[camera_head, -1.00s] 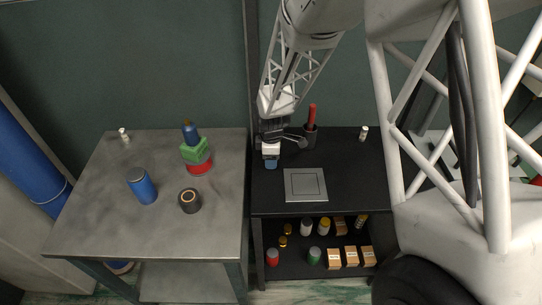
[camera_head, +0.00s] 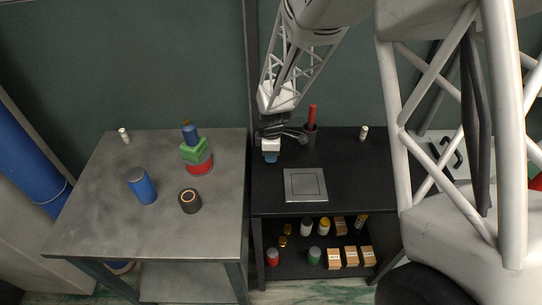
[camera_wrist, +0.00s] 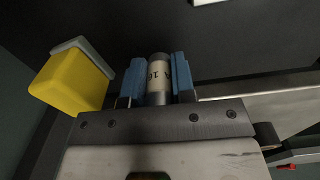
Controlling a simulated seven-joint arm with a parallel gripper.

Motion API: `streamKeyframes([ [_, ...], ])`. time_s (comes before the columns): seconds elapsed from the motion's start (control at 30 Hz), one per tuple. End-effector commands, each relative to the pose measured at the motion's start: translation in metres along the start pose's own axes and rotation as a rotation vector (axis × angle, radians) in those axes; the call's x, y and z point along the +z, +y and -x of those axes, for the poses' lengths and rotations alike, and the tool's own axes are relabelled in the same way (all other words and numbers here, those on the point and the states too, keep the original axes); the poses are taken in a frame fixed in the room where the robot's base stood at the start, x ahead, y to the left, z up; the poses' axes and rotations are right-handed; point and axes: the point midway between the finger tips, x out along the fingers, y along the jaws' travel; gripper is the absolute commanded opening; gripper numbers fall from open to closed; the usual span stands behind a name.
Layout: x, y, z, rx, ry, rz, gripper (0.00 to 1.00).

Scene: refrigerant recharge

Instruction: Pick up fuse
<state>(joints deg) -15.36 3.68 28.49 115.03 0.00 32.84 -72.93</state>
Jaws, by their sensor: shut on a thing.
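The fuse (camera_wrist: 159,78), a small cylinder with a cream label marked 16 and grey ends, stands out in the wrist view between two blue fingers. My gripper (camera_wrist: 157,62) is shut on it, one finger on each side. In the head view my gripper (camera_head: 270,157) hangs over the left part of the black table (camera_head: 350,190); the fuse is hidden there. Two small white cylinders stand elsewhere, one at the back right of the black table (camera_head: 364,133) and one at the back left of the grey table (camera_head: 124,135).
A dark holder (camera_head: 310,136) with a red-handled tool stands close right of my gripper. A grey square plate (camera_head: 305,185) lies in front. The lower shelf holds jars and boxes. A yellow block (camera_wrist: 70,82) is beside the fingers in the wrist view. The black table's right part is mostly clear.

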Motion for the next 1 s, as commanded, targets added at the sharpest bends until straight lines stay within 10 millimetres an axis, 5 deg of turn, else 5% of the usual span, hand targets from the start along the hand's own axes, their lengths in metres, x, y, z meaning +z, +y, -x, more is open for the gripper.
streamKeyframes([
  [0.17,0.001,-0.003,0.021,0.001,0.0,0.0,0.01],
  [1.0,0.038,-0.127,0.031,0.001,0.0,0.0,0.01],
])
